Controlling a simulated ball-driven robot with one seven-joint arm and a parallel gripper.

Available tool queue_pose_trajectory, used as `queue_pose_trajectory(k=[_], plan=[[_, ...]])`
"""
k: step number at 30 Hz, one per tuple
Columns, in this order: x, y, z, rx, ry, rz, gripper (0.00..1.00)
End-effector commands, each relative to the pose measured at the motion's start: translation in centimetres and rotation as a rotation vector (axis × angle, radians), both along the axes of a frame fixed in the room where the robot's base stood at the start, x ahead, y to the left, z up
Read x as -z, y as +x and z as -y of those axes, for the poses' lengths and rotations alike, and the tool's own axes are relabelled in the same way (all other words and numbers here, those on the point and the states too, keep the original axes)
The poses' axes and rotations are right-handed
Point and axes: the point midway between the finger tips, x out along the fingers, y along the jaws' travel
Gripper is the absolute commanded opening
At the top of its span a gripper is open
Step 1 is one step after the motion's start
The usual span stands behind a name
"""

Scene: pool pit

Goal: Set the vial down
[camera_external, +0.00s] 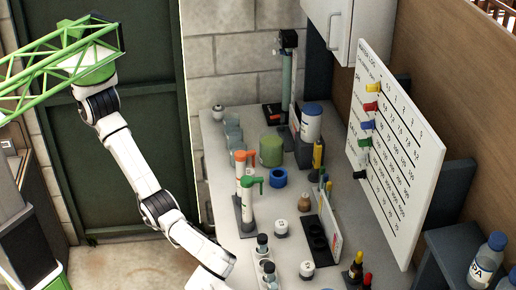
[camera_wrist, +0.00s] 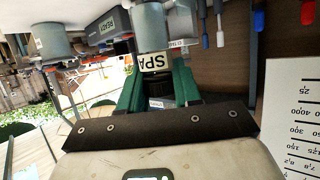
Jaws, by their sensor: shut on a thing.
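In the wrist view my gripper (camera_wrist: 157,82) has its green fingers closed around a small vial (camera_wrist: 162,102). Its dark ribbed part shows between the fingers; the rest is hidden or hard to make out. Just beyond the fingertips is a grey cylinder with a pale "SPA" label (camera_wrist: 155,63); I cannot tell whether the vial touches it. In the external view my arm reaches down to the bottom edge, and the gripper and held vial are out of sight. Black-capped vials (camera_external: 262,246) stand near the bench's front left.
The grey bench (camera_external: 213,134) also carries orange and green-topped pipettes (camera_external: 248,206), a blue ring (camera_external: 278,178), a green pot (camera_external: 271,150) and small white-labelled jars (camera_external: 307,270). Dropper bottles (camera_external: 356,268) stand at the front right. A white chart board (camera_external: 398,150) rises at right.

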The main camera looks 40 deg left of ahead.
Motion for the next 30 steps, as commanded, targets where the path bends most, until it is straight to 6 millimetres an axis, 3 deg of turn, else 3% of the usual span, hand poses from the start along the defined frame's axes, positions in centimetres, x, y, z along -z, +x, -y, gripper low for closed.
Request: queue_pose_trajectory(k=[5, 14, 23, 30], plan=[[-0.6, 3.2, 0.0, -0.062, -0.001, -0.001, 0.0], [-3.3, 16.6, -2.1, -0.344, -0.003, -0.003, 0.0], [-6.0, 29.9, -8.2, -0.671, -0.002, -0.005, 0.0], [-7.6, 38.7, -15.3, -0.938, -0.003, -0.007, 0.0]])
